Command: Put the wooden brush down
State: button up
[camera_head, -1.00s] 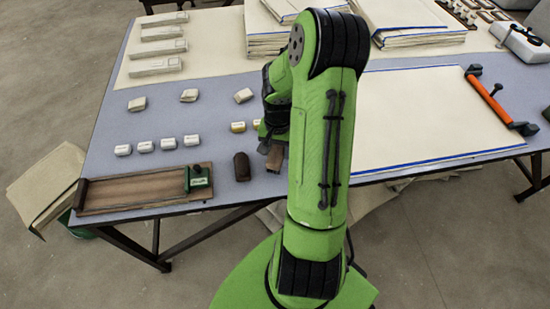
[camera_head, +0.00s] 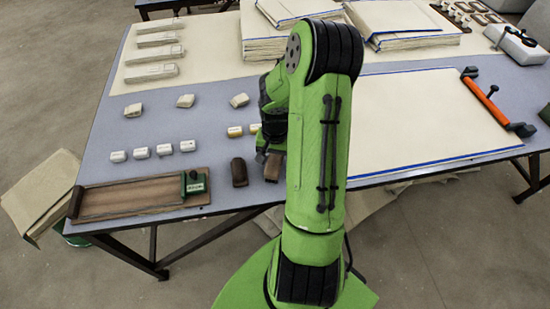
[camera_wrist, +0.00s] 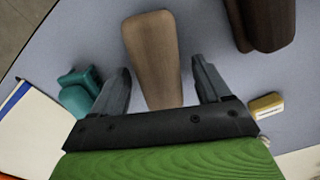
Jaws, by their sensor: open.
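The wooden brush (camera_wrist: 152,60) shows in the wrist view as a light brown, tapered wooden piece. It lies on the blue-grey table top between the two fingers of my gripper (camera_wrist: 158,78). The fingers are spread with a gap on each side of the wood, so the gripper is open around it. In the head view the brush (camera_head: 272,167) shows near the table's front edge, partly hidden by my arm. My gripper (camera_head: 263,157) is mostly hidden there too.
A dark brown block (camera_head: 239,172) stands just left of the brush. A wooden tray board (camera_head: 140,198) lies farther left. A teal object (camera_wrist: 80,90) is close by my gripper. A yellow-and-white block (camera_wrist: 266,105) is near the other finger. A blue-edged cloth (camera_head: 420,120) lies right.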

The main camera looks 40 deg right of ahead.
aim_at(275, 158)
jog(key=a+r+n+h+p, duration=0.1)
jog(key=a+r+n+p, duration=0.3)
jog(key=r, duration=1.4)
jog(key=s+a+r+n+t, duration=0.2)
jog(key=s+a+r, duration=0.3)
jog(key=a, duration=0.3)
jog(key=s+a+r+n+t+y, duration=0.1)
jog(key=s+a+r+n+t, duration=0.2)
jog(key=s+a+r+n, duration=0.2)
jog(key=s+a, duration=0.1)
jog(key=a, duration=0.2)
jog(key=shift+s+a+r+t, duration=0.2)
jog(key=shift+s+a+t, duration=0.1)
jog(key=shift+a, duration=0.1)
